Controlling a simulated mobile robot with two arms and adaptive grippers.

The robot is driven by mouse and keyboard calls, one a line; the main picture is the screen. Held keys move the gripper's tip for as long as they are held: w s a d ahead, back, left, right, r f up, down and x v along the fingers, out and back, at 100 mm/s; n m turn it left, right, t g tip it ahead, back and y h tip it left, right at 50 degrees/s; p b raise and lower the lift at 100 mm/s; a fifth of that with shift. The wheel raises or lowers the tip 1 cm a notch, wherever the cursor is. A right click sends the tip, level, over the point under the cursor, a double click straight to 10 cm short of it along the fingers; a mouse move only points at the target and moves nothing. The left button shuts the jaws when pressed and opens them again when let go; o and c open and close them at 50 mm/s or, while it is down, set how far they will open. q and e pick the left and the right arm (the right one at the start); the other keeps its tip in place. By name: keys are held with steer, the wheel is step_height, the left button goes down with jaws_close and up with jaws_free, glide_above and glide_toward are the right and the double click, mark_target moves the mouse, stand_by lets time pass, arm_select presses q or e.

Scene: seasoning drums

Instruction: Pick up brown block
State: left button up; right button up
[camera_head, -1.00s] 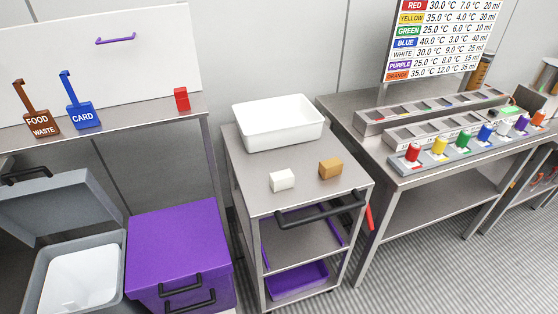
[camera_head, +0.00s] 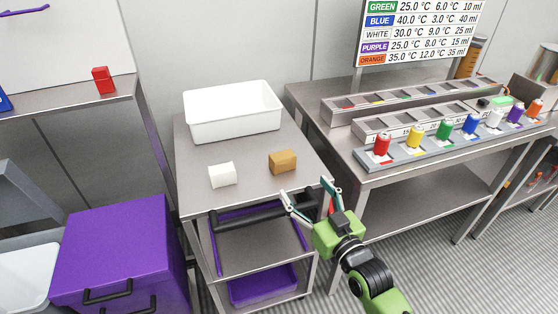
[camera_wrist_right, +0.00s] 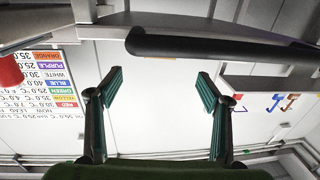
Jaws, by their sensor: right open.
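The brown block (camera_head: 283,161) sits on the top of the steel cart (camera_head: 250,190), right of a white block (camera_head: 222,175). My right gripper (camera_head: 308,194) is open and empty, in front of the cart's front right corner, near the black handle (camera_head: 245,217) and short of the brown block. In the right wrist view, its two fingers (camera_wrist_right: 160,90) stand wide apart with nothing between them, and the dark handle bar (camera_wrist_right: 220,47) crosses beyond them. The brown block does not show in the right wrist view. My left gripper is not in view.
A white bin (camera_head: 232,112) stands at the back of the cart top. A steel table (camera_head: 400,175) with a rack of coloured drums is on the right. A purple box (camera_head: 120,255) stands at the lower left. The cart top around the blocks is clear.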

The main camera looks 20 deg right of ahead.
mark_target(286, 161)
steer(key=w, duration=0.6)
steer(key=shift+w+a+r, duration=0.1)
steer(key=shift+w+a, duration=0.15)
steer(key=shift+a, duration=0.15)
steer(key=shift+w+r+p, duration=0.1)
steer(key=shift+w+p, duration=0.15)
steer(key=shift+p, duration=0.05)
steer(key=w, duration=0.4)
steer(key=shift+w+a+p, duration=0.25)
steer(key=shift+a+p, duration=0.05)
steer(key=shift+a, duration=0.1)
steer(key=c, duration=1)
